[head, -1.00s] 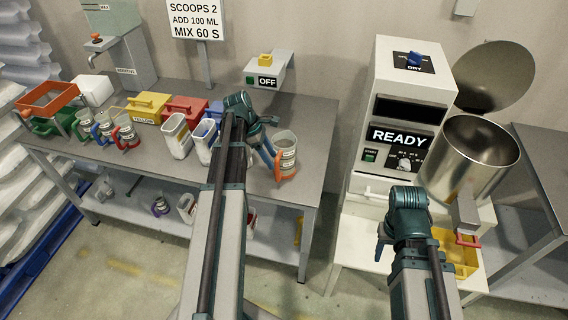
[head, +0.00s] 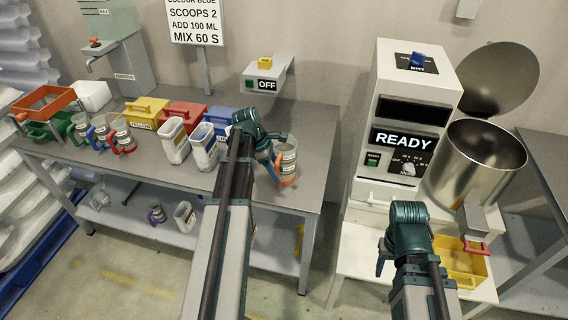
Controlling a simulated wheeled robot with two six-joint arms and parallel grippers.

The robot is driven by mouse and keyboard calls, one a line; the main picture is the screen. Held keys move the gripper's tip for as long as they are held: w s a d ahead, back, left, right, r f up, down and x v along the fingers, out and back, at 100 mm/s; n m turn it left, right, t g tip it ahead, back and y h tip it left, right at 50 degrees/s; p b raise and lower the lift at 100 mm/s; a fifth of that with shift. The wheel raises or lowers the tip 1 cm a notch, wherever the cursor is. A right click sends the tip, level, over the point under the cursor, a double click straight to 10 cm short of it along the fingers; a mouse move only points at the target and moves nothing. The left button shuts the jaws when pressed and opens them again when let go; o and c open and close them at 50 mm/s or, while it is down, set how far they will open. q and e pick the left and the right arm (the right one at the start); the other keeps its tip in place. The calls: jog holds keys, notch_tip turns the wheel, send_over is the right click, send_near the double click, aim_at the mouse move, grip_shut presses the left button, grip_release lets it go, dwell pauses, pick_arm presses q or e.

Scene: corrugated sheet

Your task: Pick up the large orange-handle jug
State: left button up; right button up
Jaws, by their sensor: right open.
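The large orange-handle jug (head: 288,153) is a clear grey cup with a pale label, upright near the right end of the grey table.
White containers (head: 176,140) and yellow, red and blue boxes stand left of the jug. Smaller jugs with coloured handles (head: 121,132) are further left. The white READY machine (head: 402,125) and steel drum (head: 474,165) stand right of the table. Bare table (head: 312,120) lies behind the jug.

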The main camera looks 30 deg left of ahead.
pick_arm(q)
grip_shut()
dwell(1.3)
